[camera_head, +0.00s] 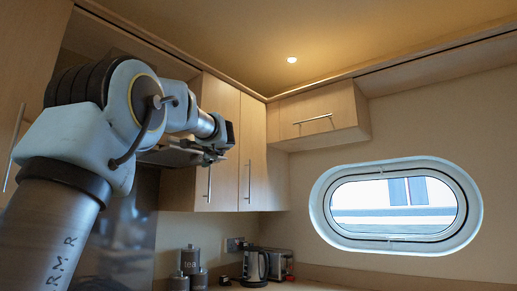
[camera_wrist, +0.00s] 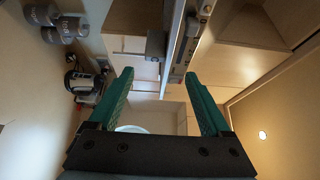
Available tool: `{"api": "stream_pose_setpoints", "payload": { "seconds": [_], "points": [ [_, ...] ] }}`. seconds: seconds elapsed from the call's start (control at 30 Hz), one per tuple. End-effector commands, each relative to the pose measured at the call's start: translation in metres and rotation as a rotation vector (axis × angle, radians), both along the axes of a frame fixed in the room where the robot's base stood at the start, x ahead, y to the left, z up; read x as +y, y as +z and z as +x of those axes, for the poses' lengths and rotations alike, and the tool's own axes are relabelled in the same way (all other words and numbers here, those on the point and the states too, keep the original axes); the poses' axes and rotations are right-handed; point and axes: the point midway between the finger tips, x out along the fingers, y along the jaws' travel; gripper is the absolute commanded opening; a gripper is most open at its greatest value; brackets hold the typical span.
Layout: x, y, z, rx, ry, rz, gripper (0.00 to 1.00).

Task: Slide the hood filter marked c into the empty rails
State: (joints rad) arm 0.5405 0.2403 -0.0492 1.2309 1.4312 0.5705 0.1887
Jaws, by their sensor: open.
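My gripper (camera_head: 213,153) is raised beside the metal range hood (camera_head: 172,157) under the wall cabinets in the head view. In the wrist view my gripper (camera_wrist: 159,74) is open, its two green fingers apart with nothing held between them. A narrow grey metal edge with fittings (camera_wrist: 176,45), seemingly part of the hood, runs beyond the gap between the fingertips. My arm hides part of the hood.
Wall cabinets (camera_head: 222,120) with bar handles stand close behind my gripper. Below on the counter are dark canisters (camera_head: 190,262), a kettle (camera_head: 255,266) and a toaster (camera_head: 279,266). An oval porthole (camera_head: 397,205) is at right. Open air lies right of the gripper.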

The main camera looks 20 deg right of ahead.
Motion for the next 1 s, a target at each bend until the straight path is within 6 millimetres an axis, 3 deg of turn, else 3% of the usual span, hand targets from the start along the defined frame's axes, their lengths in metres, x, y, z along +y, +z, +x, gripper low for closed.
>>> {"api": "stream_pose_setpoints", "payload": {
  "seconds": [1.0],
  "points": [
    [-0.097,-0.001,-0.17,0.004,-0.008,-0.001,0.82]
  ]
}}
